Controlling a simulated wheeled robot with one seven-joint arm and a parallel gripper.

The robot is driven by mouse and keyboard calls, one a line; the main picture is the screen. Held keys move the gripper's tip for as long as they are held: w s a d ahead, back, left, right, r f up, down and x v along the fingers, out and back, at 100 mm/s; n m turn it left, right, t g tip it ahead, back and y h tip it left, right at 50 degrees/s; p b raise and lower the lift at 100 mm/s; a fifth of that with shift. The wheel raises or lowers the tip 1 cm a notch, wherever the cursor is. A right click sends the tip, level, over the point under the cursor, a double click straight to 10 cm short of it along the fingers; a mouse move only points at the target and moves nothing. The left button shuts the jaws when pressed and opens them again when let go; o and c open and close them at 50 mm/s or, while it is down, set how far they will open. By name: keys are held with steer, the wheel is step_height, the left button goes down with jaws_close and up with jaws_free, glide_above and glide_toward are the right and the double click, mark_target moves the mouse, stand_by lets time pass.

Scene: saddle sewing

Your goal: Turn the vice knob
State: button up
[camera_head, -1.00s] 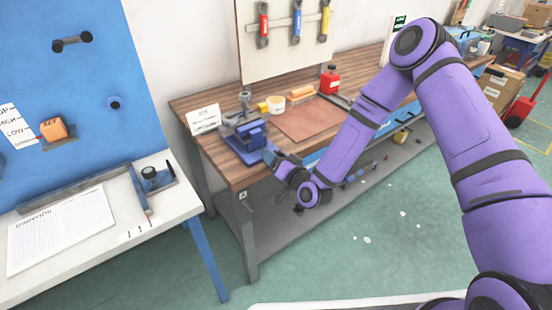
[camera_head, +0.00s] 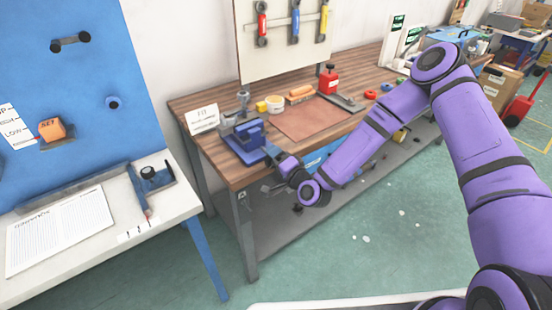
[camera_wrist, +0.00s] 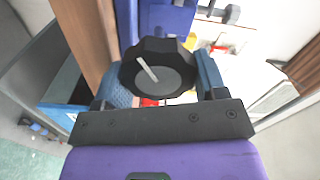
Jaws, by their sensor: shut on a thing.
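The blue vice (camera_head: 249,141) is fixed at the front left corner of the wooden workbench (camera_head: 235,174). Its round black knob (camera_wrist: 165,82) shows in the wrist view, with a pale line across its grey face that slants down to the right. My gripper (camera_head: 270,156) is at the front of the vice. In the wrist view my gripper (camera_wrist: 158,88) has one blue-padded finger on each side of the knob and is shut on it. The knob is hidden or too small to make out in the head view.
A white card (camera_head: 202,118) stands left of the vice. A white table (camera_head: 100,245) stands at the left, with a gap of floor between.

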stand_by(0.4)
steer(key=o, duration=0.9)
steer(key=shift+o, duration=0.2)
steer(key=shift+d, duration=0.1)
steer(key=v, duration=1)
steer(key=shift+s+d, duration=0.25)
steer(key=shift+s, duration=0.1)
